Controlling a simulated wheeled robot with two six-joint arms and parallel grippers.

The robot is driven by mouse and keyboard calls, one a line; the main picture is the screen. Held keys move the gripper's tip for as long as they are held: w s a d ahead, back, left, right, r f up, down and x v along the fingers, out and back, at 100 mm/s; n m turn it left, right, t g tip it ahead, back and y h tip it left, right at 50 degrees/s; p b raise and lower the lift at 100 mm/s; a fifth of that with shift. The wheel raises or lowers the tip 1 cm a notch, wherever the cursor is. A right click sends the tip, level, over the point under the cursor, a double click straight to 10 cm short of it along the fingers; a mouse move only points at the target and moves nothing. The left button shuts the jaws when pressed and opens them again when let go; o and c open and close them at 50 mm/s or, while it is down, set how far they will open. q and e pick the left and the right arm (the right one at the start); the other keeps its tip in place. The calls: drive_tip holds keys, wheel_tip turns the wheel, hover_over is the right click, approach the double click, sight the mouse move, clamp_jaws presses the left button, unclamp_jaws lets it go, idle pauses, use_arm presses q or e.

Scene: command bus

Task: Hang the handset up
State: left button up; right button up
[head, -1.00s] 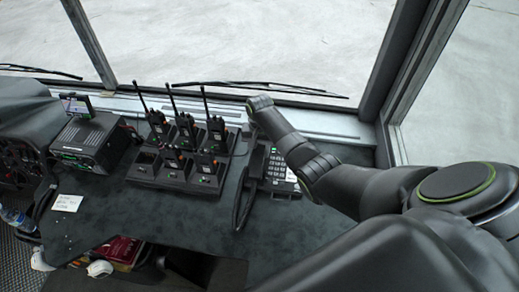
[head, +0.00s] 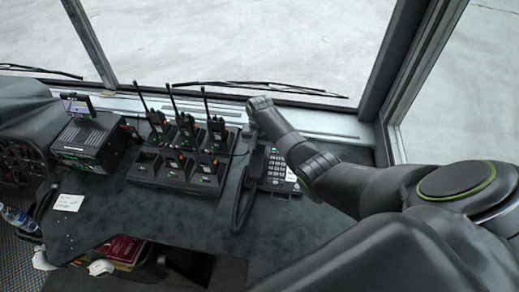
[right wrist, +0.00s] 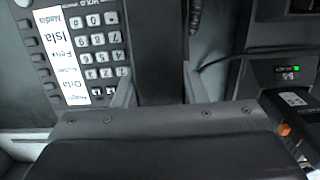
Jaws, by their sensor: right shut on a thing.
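The desk phone (head: 278,168) lies on the dark dashboard, with its keypad and paper name labels (right wrist: 70,45) large in the right wrist view. The dark handset (head: 256,160) lies along the left side of the keypad in the head view. It also shows in the right wrist view (right wrist: 157,40), between the fingers of my right gripper (right wrist: 157,90), which is shut on it. The coiled cord (head: 241,203) hangs in a loop toward the front. My right wrist hides part of the gripper in the head view. I cannot tell whether the handset is fully seated. My left gripper is not in view.
A charger rack (head: 143,172) with several handheld radios stands left of the phone, close to the handset. A radio box (head: 82,142) and a paper note (head: 68,202) are farther left. Window posts bound the right side. The dashboard in front of the rack is clear.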

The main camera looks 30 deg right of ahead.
idle(0.4)
drive_tip(key=o, duration=1.1)
drive_tip(key=shift+o, duration=0.2)
drive_tip(key=shift+r, duration=0.6)
wheel_tip(320, 180, up, 16)
drive_tip(key=p, duration=0.1)
drive_tip(key=shift+w+d, duration=0.15)
drive_tip(key=shift+w, duration=0.05)
